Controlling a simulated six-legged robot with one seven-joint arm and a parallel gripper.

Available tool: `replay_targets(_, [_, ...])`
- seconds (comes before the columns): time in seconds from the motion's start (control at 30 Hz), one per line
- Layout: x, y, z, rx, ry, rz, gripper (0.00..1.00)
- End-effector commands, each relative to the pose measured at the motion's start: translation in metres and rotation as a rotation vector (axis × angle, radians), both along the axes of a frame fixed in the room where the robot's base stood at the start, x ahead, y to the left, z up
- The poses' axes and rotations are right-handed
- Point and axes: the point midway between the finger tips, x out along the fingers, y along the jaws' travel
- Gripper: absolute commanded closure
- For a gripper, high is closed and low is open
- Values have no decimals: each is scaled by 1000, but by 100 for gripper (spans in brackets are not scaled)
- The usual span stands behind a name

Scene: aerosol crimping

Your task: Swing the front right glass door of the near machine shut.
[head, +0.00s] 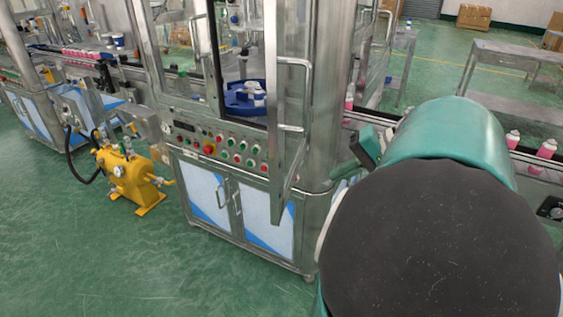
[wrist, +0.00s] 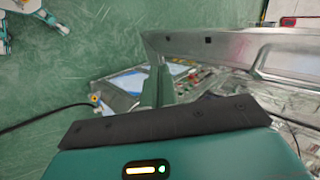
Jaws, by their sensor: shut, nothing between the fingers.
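The near machine (head: 225,125) stands in the middle of the head view. Its front right glass door (head: 272,110) is swung open toward me and seen nearly edge-on, with a bar handle (head: 309,90) on its right-hand side. In the wrist view a metal frame with dark bolt holes, apparently this door (wrist: 225,42), crosses the upper right. My gripper (wrist: 160,88) is shut and empty, its fingers just below the left part of that frame. I cannot tell whether they touch it. In the head view my arm hides most of the gripper, to the right of the door.
A control panel (head: 222,146) with coloured buttons sits below the door opening. A yellow pump unit (head: 130,178) stands on the floor to the left. A conveyor with pink bottles (head: 547,149) runs at right. Green floor (head: 120,265) is free in front.

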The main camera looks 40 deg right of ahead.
Motion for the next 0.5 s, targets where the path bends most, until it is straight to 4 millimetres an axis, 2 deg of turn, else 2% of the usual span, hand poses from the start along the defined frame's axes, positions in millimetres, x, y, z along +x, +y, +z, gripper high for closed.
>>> replay_targets(0.43, [54,35,-59,4,3,2,100])
replay_targets(0.5, [64,41,-60,-1,2,4,100])
